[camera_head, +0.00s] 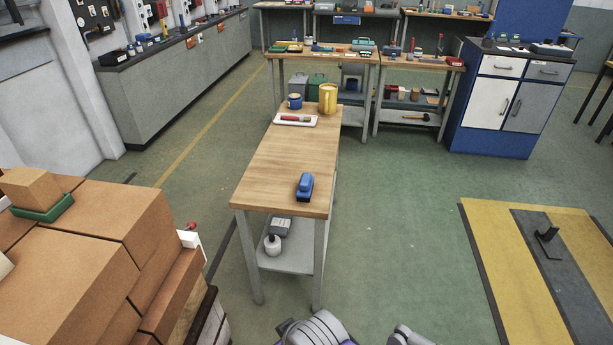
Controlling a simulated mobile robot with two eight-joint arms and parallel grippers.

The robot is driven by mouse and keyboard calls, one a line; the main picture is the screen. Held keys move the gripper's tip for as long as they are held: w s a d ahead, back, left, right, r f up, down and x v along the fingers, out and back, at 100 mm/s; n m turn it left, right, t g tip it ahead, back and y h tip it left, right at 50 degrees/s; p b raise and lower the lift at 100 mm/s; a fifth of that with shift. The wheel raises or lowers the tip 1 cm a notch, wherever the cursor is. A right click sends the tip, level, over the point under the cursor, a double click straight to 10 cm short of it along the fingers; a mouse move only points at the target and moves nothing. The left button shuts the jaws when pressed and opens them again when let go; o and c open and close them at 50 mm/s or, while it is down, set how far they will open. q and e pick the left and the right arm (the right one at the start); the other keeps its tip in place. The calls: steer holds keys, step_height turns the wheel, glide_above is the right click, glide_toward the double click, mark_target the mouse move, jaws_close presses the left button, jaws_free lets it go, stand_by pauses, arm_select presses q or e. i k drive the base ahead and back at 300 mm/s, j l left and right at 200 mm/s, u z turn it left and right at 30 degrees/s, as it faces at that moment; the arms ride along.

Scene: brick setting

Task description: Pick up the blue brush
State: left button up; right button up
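A blue brush (305,186) with a dark underside lies near the front end of the narrow wooden table (275,165), toward its right edge. It stands apart from the other things on the tabletop. Neither of my grippers shows in the head view. Nothing touches the brush.
A white tray (280,120) with a red-handled item, a blue cup (295,101) and a yellow mug (328,99) stand at the table's far end. Stacked brown boxes (60,285) fill the lower left. Green floor (400,230) is clear right of the table.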

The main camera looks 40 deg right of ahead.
mark_target(305, 183)
steer(key=i+l, duration=0.2)
steer(key=l, duration=0.15)
steer(key=i+l, duration=0.2)
steer(key=l, duration=0.2)
steer(key=i+l, duration=0.15)
steer(key=l, duration=0.2)
steer(key=i+l, duration=0.2)
steer(key=l, duration=0.15)
steer(key=i+l, duration=0.2)
steer(key=l, duration=0.15)
